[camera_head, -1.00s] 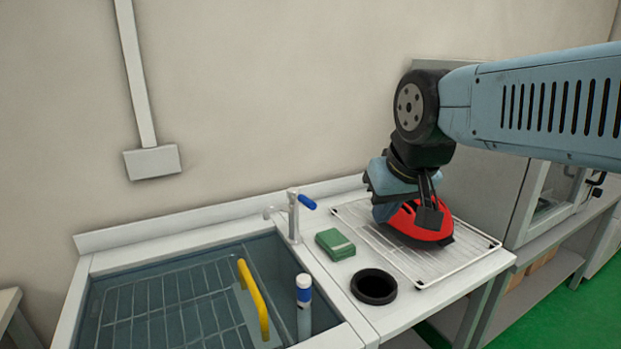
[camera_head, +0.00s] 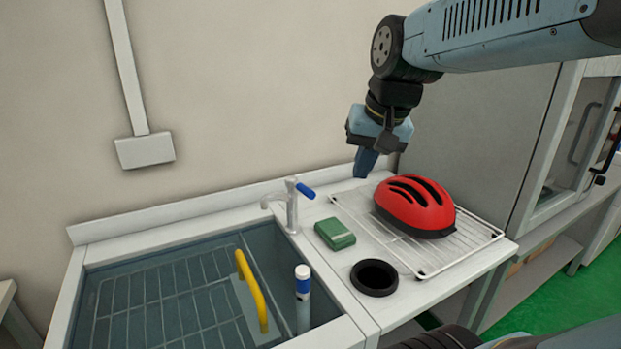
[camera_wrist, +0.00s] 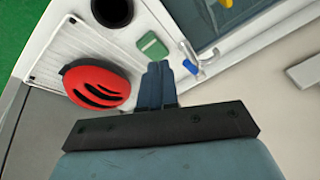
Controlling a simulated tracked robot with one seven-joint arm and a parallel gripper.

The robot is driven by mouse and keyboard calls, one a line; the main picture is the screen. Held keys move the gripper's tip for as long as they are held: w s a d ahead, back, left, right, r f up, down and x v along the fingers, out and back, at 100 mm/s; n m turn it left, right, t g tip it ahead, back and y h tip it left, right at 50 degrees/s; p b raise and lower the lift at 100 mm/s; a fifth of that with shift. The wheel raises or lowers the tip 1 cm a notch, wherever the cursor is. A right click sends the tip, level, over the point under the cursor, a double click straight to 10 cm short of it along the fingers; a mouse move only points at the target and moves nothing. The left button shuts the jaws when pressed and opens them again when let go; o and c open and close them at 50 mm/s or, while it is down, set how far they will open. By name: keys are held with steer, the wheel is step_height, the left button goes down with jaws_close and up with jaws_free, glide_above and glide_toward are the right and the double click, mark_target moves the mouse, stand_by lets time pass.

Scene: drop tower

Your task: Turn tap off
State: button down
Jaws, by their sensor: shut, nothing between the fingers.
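The tap (camera_head: 292,205) stands upright on the counter behind the sink's right rim, with a blue lever (camera_head: 306,191) pointing right. Its spout points left, over the sink (camera_head: 355,335). In the wrist view the blue lever (camera_wrist: 190,66) lies just right of my fingertips. My gripper (camera_head: 364,176) is shut and empty, pointing down above the back of the counter, right of the tap and apart from it. In the wrist view my gripper (camera_wrist: 159,66) shows its fingers together.
A red helmet (camera_head: 415,205) rests on a white wire rack (camera_head: 470,255). A green block (camera_head: 335,234) lies between tap and rack, with a black round opening (camera_head: 374,277) in front. The wall is close behind.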

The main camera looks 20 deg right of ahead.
mark_target(301, 188)
steer(key=w+d+f+m+g+y, duration=0.15)
steer(key=w+m, duration=0.45)
steer(key=w, duration=0.6)
steer(key=w+d+f+m+g+y, duration=0.1)
steer(key=w+d+m+g, duration=0.2)
steer(key=w+m, duration=0.55)
steer(key=w+a+f+n, duration=0.1)
steer(key=a+f+n, duration=0.1)
steer(key=a+f, duration=0.4)
step_height(301, 188, down, 4)
steer(key=shift+f, duration=0.15)
